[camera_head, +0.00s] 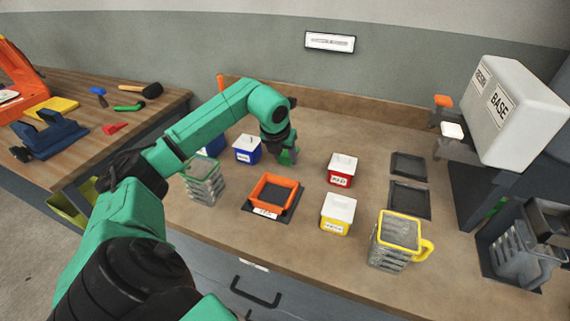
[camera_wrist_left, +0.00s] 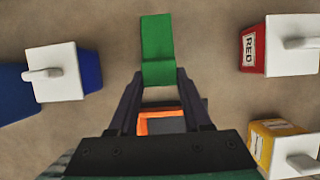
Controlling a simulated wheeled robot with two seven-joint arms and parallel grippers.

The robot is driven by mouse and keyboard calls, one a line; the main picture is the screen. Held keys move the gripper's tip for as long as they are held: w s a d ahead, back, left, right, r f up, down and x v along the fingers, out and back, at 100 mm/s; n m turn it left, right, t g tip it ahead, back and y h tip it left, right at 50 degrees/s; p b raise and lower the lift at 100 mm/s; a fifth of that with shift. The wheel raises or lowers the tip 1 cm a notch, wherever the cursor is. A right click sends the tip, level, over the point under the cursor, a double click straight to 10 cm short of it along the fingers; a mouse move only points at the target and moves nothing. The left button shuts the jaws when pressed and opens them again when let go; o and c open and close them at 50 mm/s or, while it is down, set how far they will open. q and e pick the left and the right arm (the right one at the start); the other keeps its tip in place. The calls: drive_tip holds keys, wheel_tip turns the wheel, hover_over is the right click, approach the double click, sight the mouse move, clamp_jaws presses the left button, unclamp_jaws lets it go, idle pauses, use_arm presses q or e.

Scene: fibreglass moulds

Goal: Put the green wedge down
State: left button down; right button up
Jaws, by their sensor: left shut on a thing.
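The green wedge (camera_head: 288,157) is small and sits at the tips of my left gripper (camera_head: 281,144), behind the orange tray (camera_head: 273,191). In the left wrist view the green wedge (camera_wrist_left: 157,45) sticks out beyond the fingertips of my left gripper (camera_wrist_left: 159,82), which is shut on its near end. The wedge is over or at bare bench; I cannot tell whether it touches the bench top. My right gripper is not in view.
A blue lidded box (camera_head: 247,150) stands left of the gripper, a red one (camera_head: 342,170) to its right, a yellow one (camera_head: 337,215) nearer. Clear jugs (camera_head: 203,185) (camera_head: 396,240) and dark mats (camera_head: 408,166) (camera_head: 409,199) stand around. Bare bench surrounds the wedge.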

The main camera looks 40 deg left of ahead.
sight(284, 164)
use_arm(q)
drive_tip(key=f, duration=0.2)
drive_tip(key=shift+s+f, duration=0.25)
drive_tip(key=shift+f, duration=0.1)
drive_tip(key=shift+w+f, duration=0.15)
drive_tip(key=shift+f, duration=0.1)
drive_tip(key=shift+c, duration=1.7)
unclamp_jaws()
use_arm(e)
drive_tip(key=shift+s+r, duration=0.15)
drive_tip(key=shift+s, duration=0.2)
